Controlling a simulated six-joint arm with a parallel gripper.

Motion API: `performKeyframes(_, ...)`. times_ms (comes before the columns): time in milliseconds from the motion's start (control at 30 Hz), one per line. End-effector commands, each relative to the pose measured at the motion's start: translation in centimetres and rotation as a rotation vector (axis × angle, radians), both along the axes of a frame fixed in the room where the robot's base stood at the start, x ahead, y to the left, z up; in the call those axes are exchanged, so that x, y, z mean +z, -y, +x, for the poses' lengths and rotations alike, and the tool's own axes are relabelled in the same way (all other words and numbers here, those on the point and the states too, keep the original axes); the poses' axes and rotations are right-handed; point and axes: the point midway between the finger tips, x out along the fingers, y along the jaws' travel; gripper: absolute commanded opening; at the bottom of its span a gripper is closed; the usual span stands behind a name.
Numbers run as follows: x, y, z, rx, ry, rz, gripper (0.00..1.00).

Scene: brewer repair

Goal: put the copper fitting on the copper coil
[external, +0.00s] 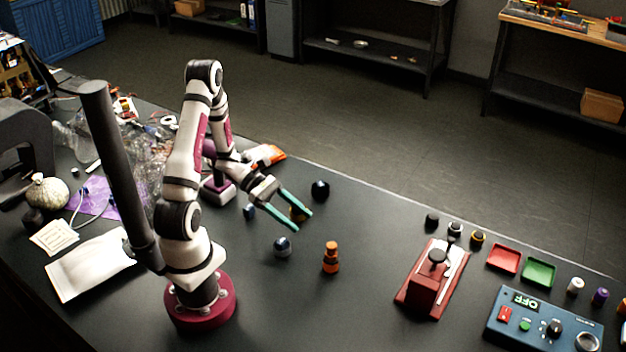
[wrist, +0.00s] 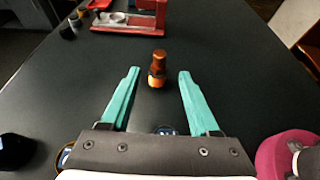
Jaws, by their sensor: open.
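An upright orange-copper stack (external: 331,258) stands on the table, clear of my gripper's fingertips. In the wrist view its copper-brown upper part (wrist: 158,58), which looks like the copper fitting, sits on a wider orange part with a dark band (wrist: 157,80), which looks like the copper coil. I cannot tell how closely the two parts meet. My gripper (external: 304,221) is open and empty, with teal fingers pointing toward the stack. In the wrist view the stack shows ahead, between the fingertips (wrist: 160,72).
Dark domed pieces stand near my gripper, one in front (external: 282,248) and one behind (external: 320,190). A brown-orange piece (external: 298,213) is partly hidden behind the fingers. A red press (external: 424,288), two trays and a blue control box (external: 540,320) stand at right.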

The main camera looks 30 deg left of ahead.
Motion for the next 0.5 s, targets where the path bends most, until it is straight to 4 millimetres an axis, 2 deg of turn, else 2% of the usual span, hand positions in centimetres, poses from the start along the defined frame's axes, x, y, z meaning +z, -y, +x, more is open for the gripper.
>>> performKeyframes(67, 0.9, -0.2, -0.6, -0.054, 0.042, 0.02, 0.62)
performKeyframes(133, 2.7, 0.0, -2.5, -0.213, 0.155, 0.075, 0.62)
performKeyframes(233, 5.7, -0.8, -7.2, -0.6, 0.422, 0.215, 0.62)
performKeyframes(300, 7.3, -2.7, -10.4, -0.915, 0.616, 0.333, 0.62)
performKeyframes(367, 8.3, -5.0, -12.4, -1.175, 0.761, 0.44, 0.62)
performKeyframes(400, 8.9, -6.7, -13.2, -1.336, 0.843, 0.51, 0.62)
performKeyframes(500, 10.3, -10.3, -14.1, -1.655, 0.976, 0.664, 0.62)
